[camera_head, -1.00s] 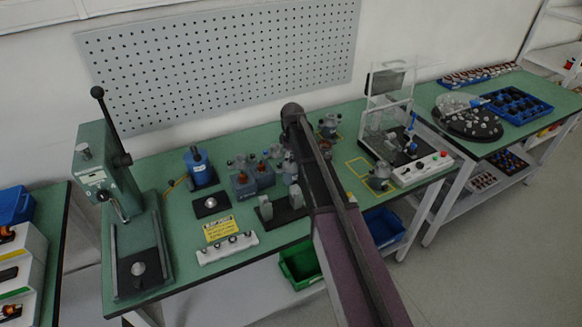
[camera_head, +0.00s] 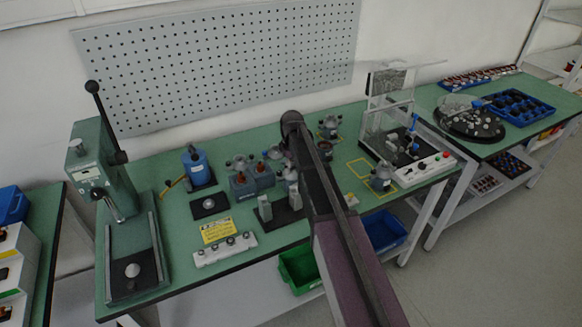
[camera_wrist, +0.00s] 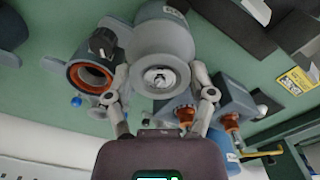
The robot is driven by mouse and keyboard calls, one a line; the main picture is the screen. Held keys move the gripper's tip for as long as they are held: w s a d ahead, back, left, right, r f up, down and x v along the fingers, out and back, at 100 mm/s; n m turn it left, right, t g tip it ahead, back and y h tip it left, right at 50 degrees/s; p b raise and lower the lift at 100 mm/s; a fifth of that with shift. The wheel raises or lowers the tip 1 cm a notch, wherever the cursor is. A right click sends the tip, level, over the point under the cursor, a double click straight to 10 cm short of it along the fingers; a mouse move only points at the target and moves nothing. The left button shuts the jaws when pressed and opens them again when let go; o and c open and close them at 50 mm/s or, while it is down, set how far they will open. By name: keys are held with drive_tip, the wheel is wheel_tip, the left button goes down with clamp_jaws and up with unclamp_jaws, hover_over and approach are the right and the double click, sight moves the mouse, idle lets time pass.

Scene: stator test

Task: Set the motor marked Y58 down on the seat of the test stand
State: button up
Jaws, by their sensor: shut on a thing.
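My gripper (camera_wrist: 160,88) is shut on a grey round motor (camera_wrist: 155,45) with a pale shaft hub, a finger on each side of it in the wrist view. Its marking cannot be read, so I cannot tell that it is Y58. In the head view my arm hides the gripper and most of what it holds. What looks like the test stand (camera_head: 398,152), with a clear guard, dark base and white control box, stands at the bench's right end. Its seat is not clearly seen.
A grey motor (camera_head: 381,178) stands in a yellow-marked square, another (camera_head: 329,127) farther back. A lever press (camera_head: 97,170) stands left.

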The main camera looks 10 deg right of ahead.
drive_tip(key=shift+f, duration=0.15)
drive_tip(key=o, duration=1.3)
drive_tip(key=shift+r, duration=0.25)
wheel_tip(320, 180, up, 12)
drive_tip(key=p, duration=1.2)
drive_tip(key=shift+s+f, duration=0.1)
drive_tip(key=s+d+m, duration=0.1)
drive_tip(key=s+m, duration=0.2)
drive_tip(key=s, duration=0.6)
drive_tip(key=s+d+m, duration=0.2)
drive_tip(key=s+m, duration=0.2)
drive_tip(key=s, duration=0.4)
drive_tip(key=s+d+m, duration=0.1)
drive_tip(key=s+m, duration=0.2)
drive_tip(key=s, duration=0.6)
drive_tip(key=shift+s+d, duration=0.25)
drive_tip(key=shift+s, duration=0.05)
